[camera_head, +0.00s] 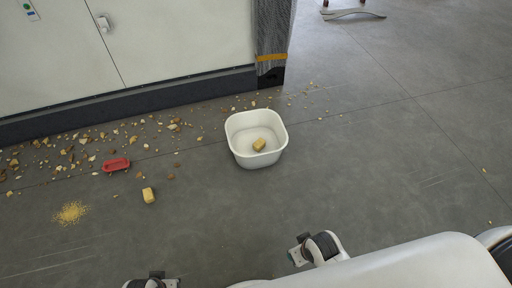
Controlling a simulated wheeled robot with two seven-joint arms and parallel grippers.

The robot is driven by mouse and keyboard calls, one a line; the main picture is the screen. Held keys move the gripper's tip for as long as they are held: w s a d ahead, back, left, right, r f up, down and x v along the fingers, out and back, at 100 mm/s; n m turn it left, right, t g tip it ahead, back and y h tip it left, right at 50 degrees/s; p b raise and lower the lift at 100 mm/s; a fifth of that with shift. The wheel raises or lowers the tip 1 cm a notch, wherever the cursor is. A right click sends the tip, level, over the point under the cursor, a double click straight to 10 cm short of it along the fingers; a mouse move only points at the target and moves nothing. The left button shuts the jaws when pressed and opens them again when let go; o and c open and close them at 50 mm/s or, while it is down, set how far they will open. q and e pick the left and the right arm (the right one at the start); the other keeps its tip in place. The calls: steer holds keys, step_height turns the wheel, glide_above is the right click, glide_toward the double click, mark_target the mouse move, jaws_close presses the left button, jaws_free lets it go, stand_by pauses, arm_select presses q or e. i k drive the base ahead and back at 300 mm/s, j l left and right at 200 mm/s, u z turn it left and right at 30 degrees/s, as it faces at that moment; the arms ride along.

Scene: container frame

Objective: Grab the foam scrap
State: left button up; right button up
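A small yellow foam-like block (149,195) lies on the grey floor at the left, apart from most of the crumbs. A similar yellow block (259,144) lies inside a white, open tub (240,153) near the middle. I cannot tell which of the two is meant as the foam scrap. The end of my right arm (304,250) shows at the bottom, below the tub and apart from it. The end of my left arm (158,282) is cut off by the bottom edge, below the block on the floor. Fingers cannot be made out on either.
A red dish-like piece (116,164) lies among scattered brown and tan crumbs (80,150) along the cabinet base. A pile of yellow grains (71,213) lies at the left. A pale cabinet (170,45) with a dark plinth stands behind. The floor at right is mostly clear.

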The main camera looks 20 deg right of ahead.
mark_target(149, 196)
steer(key=i+u, duration=0.45)
steer(key=i, duration=1)
